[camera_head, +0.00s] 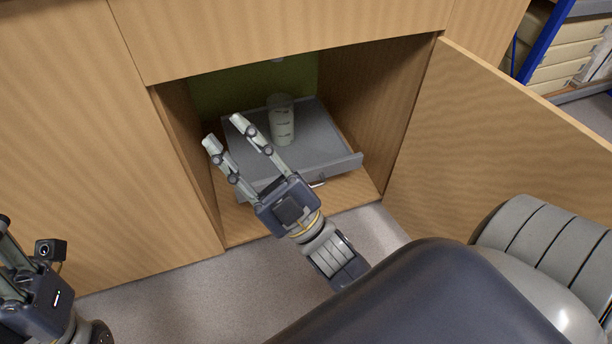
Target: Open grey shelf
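The grey shelf (325,145) is a shallow pull-out tray inside an open wooden cabinet. Its front edge, with a small handle (317,184), stands near the cabinet opening. A clear beaker-like container (281,121) with dark markings stands on it. My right gripper (222,131) is open, its two fingers apart, over the left part of the shelf. Nothing shows between the fingers. The gripper hides the shelf's front left part, and I cannot tell whether it touches it. My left gripper (30,285) is at the lower left edge, away from the shelf, with its fingertips out of view.
The cabinet door (490,150) stands open on the right. Closed wooden panels (90,150) are on the left. A blue-framed rack (545,40) with pale boxes is at the upper right. Grey floor (190,290) lies clear before the cabinet.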

